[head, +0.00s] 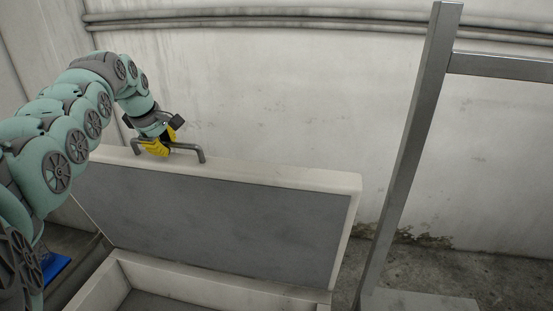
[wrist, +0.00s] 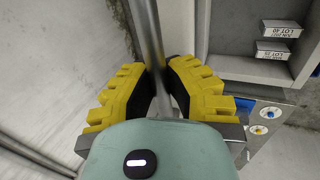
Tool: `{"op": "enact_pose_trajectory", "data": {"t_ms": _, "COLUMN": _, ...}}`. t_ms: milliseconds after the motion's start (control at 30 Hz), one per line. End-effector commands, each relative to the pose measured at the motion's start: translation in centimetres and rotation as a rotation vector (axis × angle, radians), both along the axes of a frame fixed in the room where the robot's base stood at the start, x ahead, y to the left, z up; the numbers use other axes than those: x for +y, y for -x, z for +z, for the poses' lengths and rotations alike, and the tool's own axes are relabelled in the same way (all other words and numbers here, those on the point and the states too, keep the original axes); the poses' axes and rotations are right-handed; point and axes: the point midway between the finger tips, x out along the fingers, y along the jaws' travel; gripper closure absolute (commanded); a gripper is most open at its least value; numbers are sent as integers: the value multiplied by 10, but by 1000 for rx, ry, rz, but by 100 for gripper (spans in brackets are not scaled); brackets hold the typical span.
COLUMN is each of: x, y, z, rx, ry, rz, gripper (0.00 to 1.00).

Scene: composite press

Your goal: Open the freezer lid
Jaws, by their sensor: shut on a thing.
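The freezer lid (head: 220,208) stands raised, close to upright, at the back of the white freezer box (head: 108,286). Its grey inner face is toward the head camera. A grey bar handle (head: 190,147) sits on its top edge. My gripper (head: 160,145) is at that handle, with its yellow fingers shut around the bar. In the wrist view the yellow fingers (wrist: 158,85) close on both sides of the grey bar (wrist: 151,42). The open freezer's inside shows only partly at the bottom of the head view.
A metal frame post (head: 410,150) stands right of the freezer. A stained wall with pipes (head: 300,20) is behind the lid. A blue object (head: 55,268) lies at lower left.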

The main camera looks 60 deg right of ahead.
Motion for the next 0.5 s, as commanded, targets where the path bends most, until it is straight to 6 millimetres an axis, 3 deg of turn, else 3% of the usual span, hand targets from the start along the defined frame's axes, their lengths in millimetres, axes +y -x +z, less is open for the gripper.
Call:
{"op": "enact_pose_trajectory", "data": {"t_ms": 267, "x": -4, "y": 1, "z": 3, "rx": -5, "ry": 8, "rz": -6, "gripper": 100}}
{"op": "enact_pose_trajectory", "data": {"t_ms": 300, "x": -4, "y": 1, "z": 3, "rx": -6, "ry": 7, "rz": -6, "gripper": 84}}
{"op": "enact_pose_trajectory", "data": {"t_ms": 500, "x": -2, "y": 1, "z": 2, "rx": -4, "ry": 5, "rz": -4, "gripper": 63}}
